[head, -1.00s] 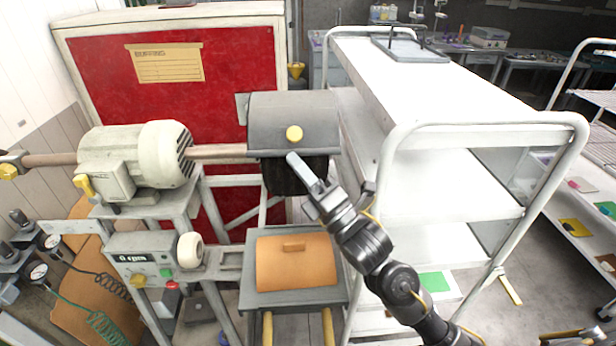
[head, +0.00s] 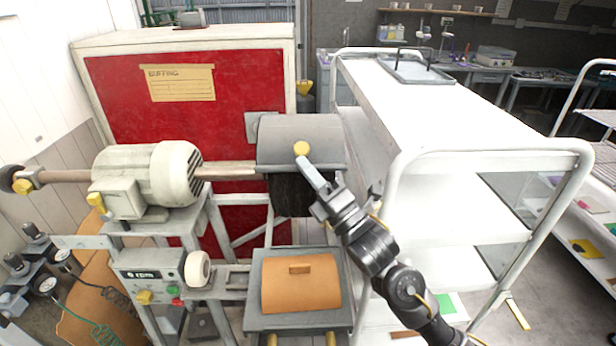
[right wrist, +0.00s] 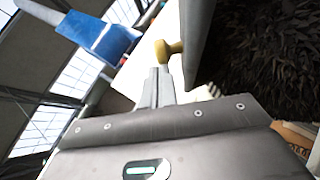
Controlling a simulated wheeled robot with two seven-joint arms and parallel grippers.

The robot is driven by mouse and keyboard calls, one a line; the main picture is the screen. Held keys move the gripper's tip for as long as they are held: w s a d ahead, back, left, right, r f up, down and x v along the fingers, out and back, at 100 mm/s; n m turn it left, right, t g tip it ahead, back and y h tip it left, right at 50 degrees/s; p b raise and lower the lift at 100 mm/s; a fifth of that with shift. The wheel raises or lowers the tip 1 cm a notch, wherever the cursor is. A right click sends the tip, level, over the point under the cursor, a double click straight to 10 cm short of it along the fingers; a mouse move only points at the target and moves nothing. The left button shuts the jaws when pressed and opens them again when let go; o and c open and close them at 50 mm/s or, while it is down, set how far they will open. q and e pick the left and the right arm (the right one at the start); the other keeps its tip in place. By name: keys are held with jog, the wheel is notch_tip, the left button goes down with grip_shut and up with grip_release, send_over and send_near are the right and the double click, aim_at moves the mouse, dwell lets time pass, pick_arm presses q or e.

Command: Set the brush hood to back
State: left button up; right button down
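The brush hood (head: 300,135) is a grey curved cover over the dark bristly brush (head: 291,195), at the right end of the motor shaft. A yellow knob (head: 301,148) sticks out of the hood's front. My right gripper (head: 303,162) reaches up from the lower right, its fingertips just below the knob. In the right wrist view the fingers (right wrist: 157,76) look closed together, with the yellow knob (right wrist: 168,50) just beyond the tips and not between them. Whether they touch it I cannot tell. The brush (right wrist: 265,60) also shows there. My left gripper is not in view.
The cream motor (head: 140,183) stands left of the hood, with a control box (head: 150,275) below. An orange-brown workpiece (head: 300,283) lies on a grey tray under the brush. A red cabinet panel (head: 120,110) is behind. A white cart (head: 450,155) stands close on the right.

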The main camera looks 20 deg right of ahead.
aim_at(306, 136)
jog(key=w+r, duration=0.2)
jog(key=w+d+r, duration=0.1)
jog(key=w+r, duration=0.3)
jog(key=w, duration=0.1)
jog(key=shift+d+r, duration=0.1)
jog(key=shift+d, duration=0.3)
jog(key=shift+w+d+r, duration=0.15)
jog(key=shift+w+r, duration=0.1)
jog(key=shift+w, duration=0.3)
jog(key=shift+w+d+r, duration=0.1)
jog(key=shift+w+r, duration=0.1)
jog(key=shift+w, duration=0.3)
jog(key=s, duration=0.1)
jog(key=s+a, duration=0.1)
jog(key=s, duration=0.1)
jog(key=s+b, duration=0.1)
jog(key=shift+s+a+f, duration=0.15)
jog(key=shift+f, duration=0.1)
jog(key=s+d+b, duration=0.3)
jog(key=s, duration=0.5)
jog(key=shift+s+d+r, duration=0.2)
jog(key=shift+s+d, duration=0.05)
jog(key=shift+s, duration=0.15)
jog(key=shift+w, duration=0.1)
